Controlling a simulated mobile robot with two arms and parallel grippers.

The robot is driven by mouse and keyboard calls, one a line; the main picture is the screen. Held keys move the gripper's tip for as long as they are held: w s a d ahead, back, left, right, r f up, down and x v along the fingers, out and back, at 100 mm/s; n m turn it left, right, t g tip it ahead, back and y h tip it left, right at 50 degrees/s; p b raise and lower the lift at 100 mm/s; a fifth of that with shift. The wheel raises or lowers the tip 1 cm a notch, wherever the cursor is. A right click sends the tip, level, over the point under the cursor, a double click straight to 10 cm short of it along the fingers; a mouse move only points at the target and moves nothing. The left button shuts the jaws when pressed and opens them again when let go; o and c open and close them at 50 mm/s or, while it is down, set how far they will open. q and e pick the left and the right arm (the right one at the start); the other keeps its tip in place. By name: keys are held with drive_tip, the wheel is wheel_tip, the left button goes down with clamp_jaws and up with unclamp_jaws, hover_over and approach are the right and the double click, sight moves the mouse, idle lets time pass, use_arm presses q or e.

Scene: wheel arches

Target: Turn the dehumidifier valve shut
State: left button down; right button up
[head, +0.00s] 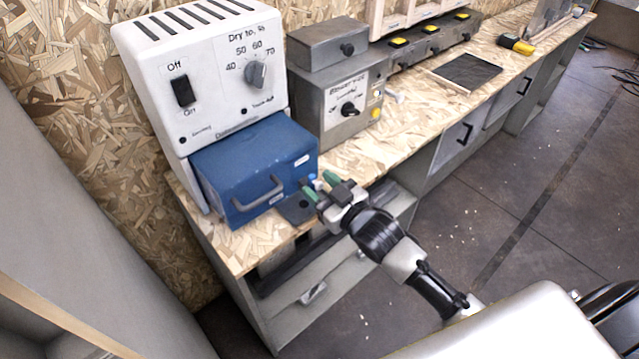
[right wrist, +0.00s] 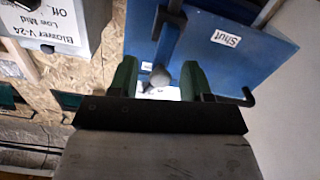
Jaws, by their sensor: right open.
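The white dehumidifier (head: 205,75) stands at the left end of the bench, with a dial and a power switch on its front. Its blue tank (head: 250,165) sits below, with a handle on the front. In the right wrist view the tank (right wrist: 215,75) bears a "Shut" label. A blue valve stem with a rounded grey end (right wrist: 160,76) shows between my green fingertips. My right gripper (head: 319,187) is open at the tank's lower right front corner. It also shows in the right wrist view (right wrist: 158,80). Whether a finger touches the valve cannot be told. My left gripper is not in view.
A grey blower box (head: 330,100) stands right of the dehumidifier; it also shows in the right wrist view (right wrist: 48,25). A black mat (head: 468,72) and a yellow tool (head: 515,44) lie farther along the bench.

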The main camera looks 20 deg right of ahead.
drive_tip(key=shift+w+a, duration=0.15)
drive_tip(key=shift+w, duration=0.05)
clamp_jaws()
